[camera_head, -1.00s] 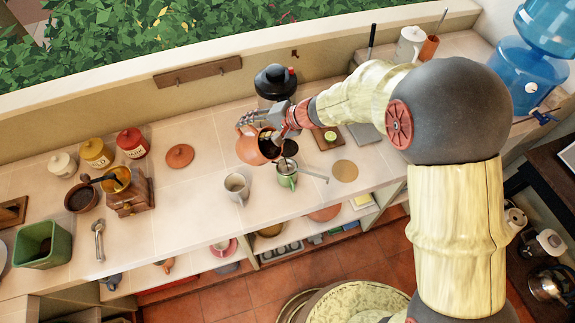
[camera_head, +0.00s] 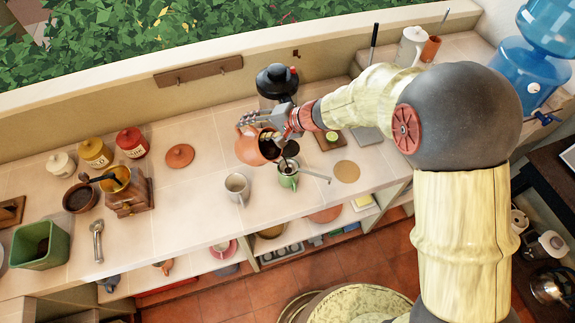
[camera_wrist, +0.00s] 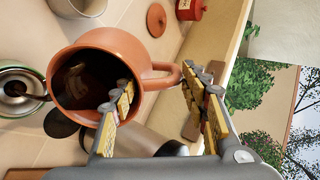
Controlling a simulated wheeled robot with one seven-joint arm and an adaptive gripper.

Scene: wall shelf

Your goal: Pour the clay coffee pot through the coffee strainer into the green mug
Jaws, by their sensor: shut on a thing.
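The clay coffee pot (camera_head: 248,150) is tilted above and to the left of the green mug (camera_head: 288,181). My gripper (camera_wrist: 165,112) is shut on the pot's handle, which also shows in the wrist view (camera_wrist: 160,80). Dark coffee shows inside the clay pot (camera_wrist: 72,58) in the wrist view. A dark streak between the pot's lip and the strainer looks like pouring coffee. The level inside the mug is hidden.
A grey-white mug (camera_head: 237,187) stands left of the green mug. A clay lid (camera_head: 179,156) lies farther left on the counter. A dark-topped grinder or jar (camera_head: 277,82) stands behind my gripper. A round cork-coloured disc (camera_head: 346,171) lies to the right.

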